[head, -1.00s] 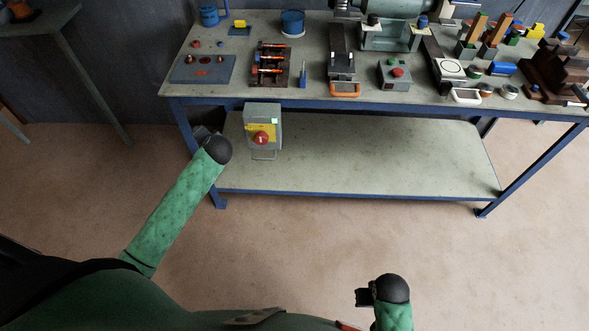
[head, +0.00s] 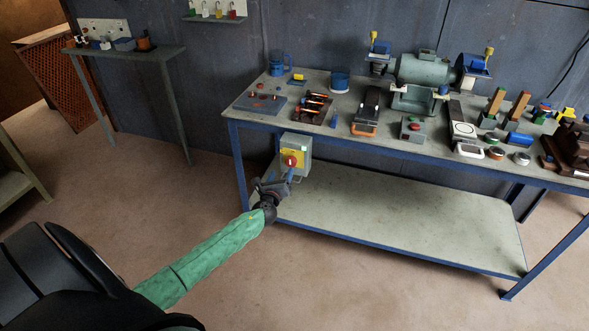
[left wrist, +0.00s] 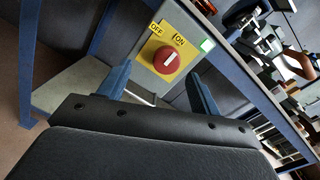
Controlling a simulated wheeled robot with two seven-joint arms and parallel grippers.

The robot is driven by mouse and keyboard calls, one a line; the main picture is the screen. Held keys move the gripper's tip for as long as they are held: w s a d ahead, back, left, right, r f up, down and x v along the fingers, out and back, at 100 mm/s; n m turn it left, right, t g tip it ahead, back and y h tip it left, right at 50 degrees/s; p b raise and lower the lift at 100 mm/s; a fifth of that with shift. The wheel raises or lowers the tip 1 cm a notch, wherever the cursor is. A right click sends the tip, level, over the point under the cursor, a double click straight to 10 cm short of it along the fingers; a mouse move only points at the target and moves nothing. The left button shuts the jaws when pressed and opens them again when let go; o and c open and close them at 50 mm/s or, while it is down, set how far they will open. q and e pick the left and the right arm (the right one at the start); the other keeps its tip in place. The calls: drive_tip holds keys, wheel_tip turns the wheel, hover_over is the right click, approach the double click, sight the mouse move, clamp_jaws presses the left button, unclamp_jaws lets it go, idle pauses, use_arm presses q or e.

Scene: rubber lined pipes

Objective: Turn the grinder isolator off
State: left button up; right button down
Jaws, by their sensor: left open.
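The grinder isolator (head: 297,154) is a grey box with a yellow plate and a red rotary knob, mounted below the front left edge of the bench. In the left wrist view, the red knob (left wrist: 167,60) sits on the yellow plate between the words OFF and ON, with its white mark nearer ON. My left gripper (head: 277,180) is just below and in front of the isolator. In the left wrist view its two blue fingers (left wrist: 160,85) are apart, one on each side of the knob in the picture, with nothing between them. My right gripper is out of view.
The grinder (head: 418,70) stands on the bench (head: 375,131), among several tools and parts. The bench has a lower shelf (head: 400,215) and blue legs near my left gripper. A small side table (head: 165,52) stands at the left wall. The floor in front is clear.

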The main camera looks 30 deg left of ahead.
sight(290, 164)
use_arm(q)
drive_tip(key=w+m, duration=0.1)
drive_tip(key=w, duration=0.2)
drive_tip(key=w+m+h, duration=0.1)
drive_tip(key=w, duration=0.2)
drive_tip(key=shift+w+a+f+m+p, duration=0.1)
drive_tip(key=shift+m+p, duration=0.3)
drive_tip(key=shift+x, duration=1)
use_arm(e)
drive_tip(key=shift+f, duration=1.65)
use_arm(q)
drive_tip(key=shift+f, duration=0.1)
drive_tip(key=c, duration=1)
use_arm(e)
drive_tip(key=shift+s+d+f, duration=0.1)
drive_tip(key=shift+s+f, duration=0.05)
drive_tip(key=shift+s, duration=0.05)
